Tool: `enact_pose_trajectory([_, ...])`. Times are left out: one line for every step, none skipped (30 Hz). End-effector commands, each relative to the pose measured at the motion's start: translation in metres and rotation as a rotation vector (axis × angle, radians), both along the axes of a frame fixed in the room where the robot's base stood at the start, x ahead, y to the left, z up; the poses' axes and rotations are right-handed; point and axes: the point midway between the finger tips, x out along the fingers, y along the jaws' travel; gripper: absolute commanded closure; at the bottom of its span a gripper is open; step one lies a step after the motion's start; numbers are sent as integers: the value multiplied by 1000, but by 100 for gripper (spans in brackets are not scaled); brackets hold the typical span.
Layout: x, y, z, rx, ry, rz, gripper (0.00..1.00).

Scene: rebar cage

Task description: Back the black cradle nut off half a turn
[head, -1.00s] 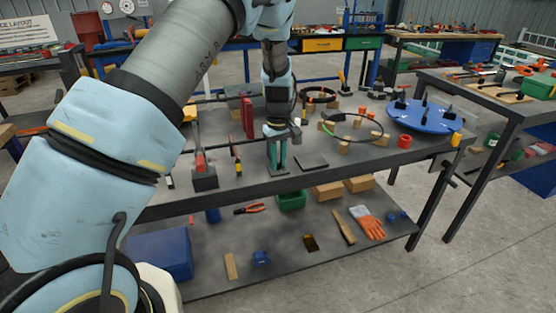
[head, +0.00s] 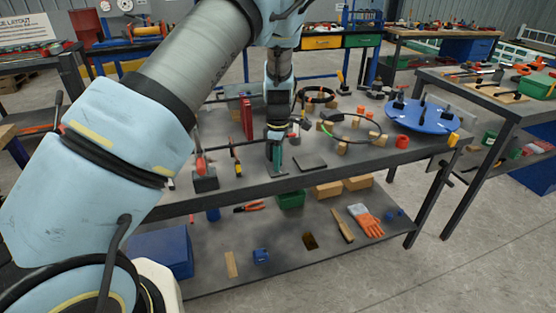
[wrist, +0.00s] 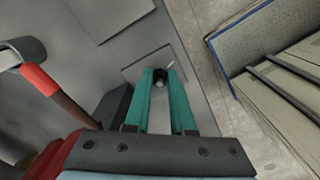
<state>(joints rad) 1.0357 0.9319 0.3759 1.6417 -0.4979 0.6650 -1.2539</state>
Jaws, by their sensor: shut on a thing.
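My gripper (head: 276,168) points straight down at the front of the main bench in the head view. In the wrist view my gripper (wrist: 162,72) has its two teal fingers reaching to a small dark round part, the black cradle nut (wrist: 160,80), between their tips. The fingers are closed on it. A thin light-coloured end shows just beyond the nut. It stands over a grey plate (wrist: 150,60). In the head view the nut is too small and covered by the fingers to make out.
A red upright block (head: 247,117) and a dark block with a red-topped post (head: 204,180) stand left of my gripper. A flat dark plate (head: 310,161) lies to its right. Farther right are a ring on wooden blocks (head: 352,128) and a blue disc (head: 423,116).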

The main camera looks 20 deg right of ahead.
Motion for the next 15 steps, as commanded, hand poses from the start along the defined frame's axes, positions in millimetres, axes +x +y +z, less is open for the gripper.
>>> enact_pose_trajectory([0, -1, 1, -1, -1, 17, 100])
enact_pose_trajectory([0, -1, 1, -1, -1, 26, 100])
enact_pose_trajectory([0, -1, 1, -1, -1, 36, 100])
enact_pose_trajectory([0, -1, 1, -1, -1, 43, 100])
enact_pose_trajectory([0, -1, 1, -1, -1, 50, 100])
enact_pose_trajectory([0, -1, 0, -1, -1, 57, 100])
enact_pose_trajectory([0, -1, 0, -1, -1, 61, 100])
enact_pose_trajectory([0, -1, 0, -1, -1, 64, 100])
enact_pose_trajectory([0, -1, 0, -1, -1, 67, 100])
enact_pose_trajectory([0, -1, 0, -1, -1, 69, 100])
enact_pose_trajectory([0, -1, 0, -1, -1, 70, 100])
enact_pose_trajectory([0, -1, 0, -1, -1, 72, 100])
enact_pose_trajectory([0, -1, 0, -1, -1, 72, 100])
enact_pose_trajectory([0, -1, 0, -1, -1, 72, 100])
enact_pose_trajectory([0, -1, 0, -1, -1, 72, 100])
